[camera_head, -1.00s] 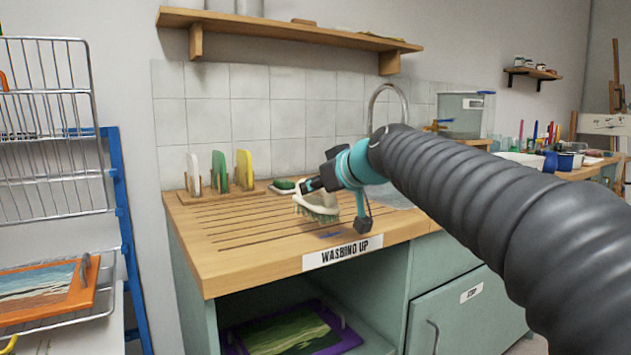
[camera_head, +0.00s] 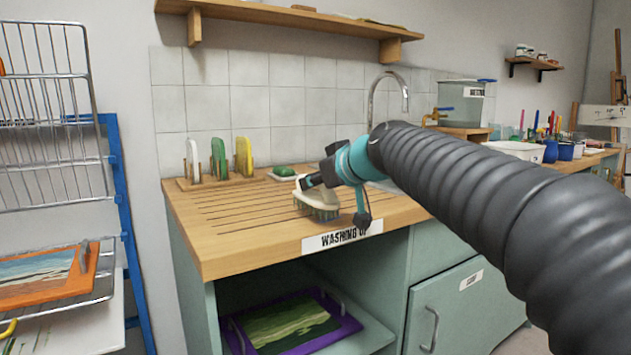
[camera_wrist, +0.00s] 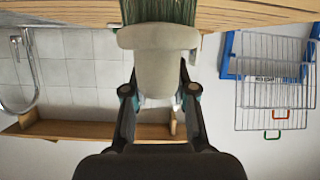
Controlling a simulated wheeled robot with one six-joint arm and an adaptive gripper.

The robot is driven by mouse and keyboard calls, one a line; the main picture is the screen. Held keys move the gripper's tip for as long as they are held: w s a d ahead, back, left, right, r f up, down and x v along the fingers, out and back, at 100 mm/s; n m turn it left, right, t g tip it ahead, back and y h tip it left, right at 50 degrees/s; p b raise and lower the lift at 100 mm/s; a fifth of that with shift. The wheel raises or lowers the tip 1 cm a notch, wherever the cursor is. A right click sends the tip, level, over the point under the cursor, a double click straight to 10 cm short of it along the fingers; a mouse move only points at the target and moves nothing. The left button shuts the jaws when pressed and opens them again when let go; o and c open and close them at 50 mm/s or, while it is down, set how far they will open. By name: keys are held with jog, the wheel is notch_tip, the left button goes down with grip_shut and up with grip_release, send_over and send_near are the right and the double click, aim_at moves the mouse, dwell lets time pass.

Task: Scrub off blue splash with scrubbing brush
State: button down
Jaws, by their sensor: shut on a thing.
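The scrubbing brush (camera_head: 318,197) has a cream body and green bristles and is low over the wooden worktop (camera_head: 232,250), near its front edge. Its bristles seem to touch the wood. My gripper (camera_head: 311,182) is shut on the brush. The wrist view also shows my gripper (camera_wrist: 160,96) with its fingers on both sides of the cream handle (camera_wrist: 158,62), and the bristles against the wood. I cannot see the blue splash now; the brush may cover it.
Behind the brush are a green sponge (camera_head: 284,171) on a small dish and a wooden rack (camera_head: 222,182) with upright white, green and yellow pieces. The sink tap (camera_head: 388,82) stands at the back right. The grooved left part of the worktop is clear.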

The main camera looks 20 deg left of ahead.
jog(key=shift+f+b, duration=0.9)
dwell(0.3)
jog(key=shift+w+d+b, duration=0.75)
jog(key=shift+w+d, duration=0.95)
jog(key=shift+w, duration=0.3)
jog(key=shift+w+d, duration=1.8)
jog(key=shift+w, duration=0.3)
jog(key=shift+w+d+b, duration=0.1)
jog(key=shift+b, duration=0.2)
